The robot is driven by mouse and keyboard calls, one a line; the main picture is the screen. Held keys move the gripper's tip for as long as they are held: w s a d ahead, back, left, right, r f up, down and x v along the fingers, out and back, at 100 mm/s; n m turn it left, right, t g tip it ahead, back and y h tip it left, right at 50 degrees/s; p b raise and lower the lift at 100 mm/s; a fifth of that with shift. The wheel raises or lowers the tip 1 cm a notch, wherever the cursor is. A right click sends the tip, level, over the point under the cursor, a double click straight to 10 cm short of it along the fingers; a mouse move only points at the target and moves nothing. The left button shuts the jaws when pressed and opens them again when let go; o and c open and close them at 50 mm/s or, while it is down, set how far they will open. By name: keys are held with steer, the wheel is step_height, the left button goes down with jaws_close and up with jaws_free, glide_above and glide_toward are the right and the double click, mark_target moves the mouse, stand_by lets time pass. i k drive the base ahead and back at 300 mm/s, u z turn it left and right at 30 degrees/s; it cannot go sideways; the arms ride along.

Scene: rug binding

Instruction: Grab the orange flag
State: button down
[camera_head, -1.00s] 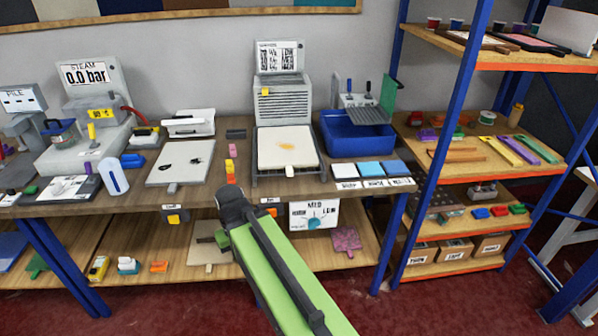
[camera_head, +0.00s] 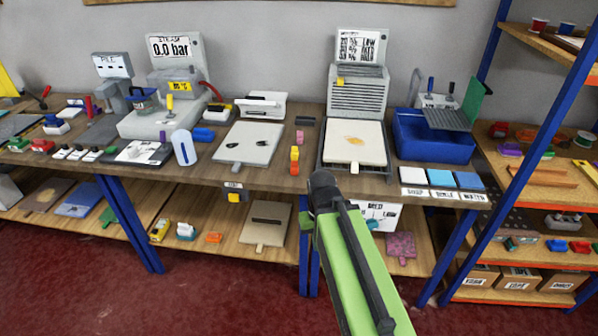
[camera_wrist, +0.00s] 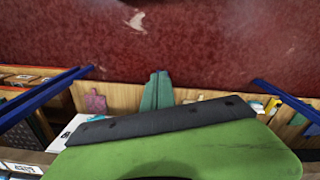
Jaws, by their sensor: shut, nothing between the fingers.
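No piece clearly shaped like a flag can be made out. A small orange block (camera_head: 294,168) stands at the front of a short row with a yellow and a pink piece on the bench. Another small orange piece (camera_head: 214,238) lies on the lower shelf. I cannot tell which, if either, is the orange flag. In the head view my green arm reaches up to the bench's front edge, right of the orange block, and its fingers are not clear there. In the wrist view my gripper (camera_wrist: 156,88) shows as two teal fingers together, empty, over the lower shelf and floor.
The bench (camera_head: 270,180) holds a grey plate (camera_head: 248,146) left of the row and a press with a pale pad (camera_head: 354,143) right of it. A blue bin (camera_head: 432,140) and a blue-framed rack stand at the right. Red floor (camera_head: 220,300) is open in front.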

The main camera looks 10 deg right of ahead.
mark_target(294, 168)
steer(key=u, duration=0.15)
steer(key=k, duration=0.5)
steer(key=z, duration=1.4)
steer(key=i, duration=1.15)
steer(key=z, duration=0.8)
steer(key=k, duration=0.1)
steer(key=u, duration=3.8)
steer(key=i, duration=0.9)
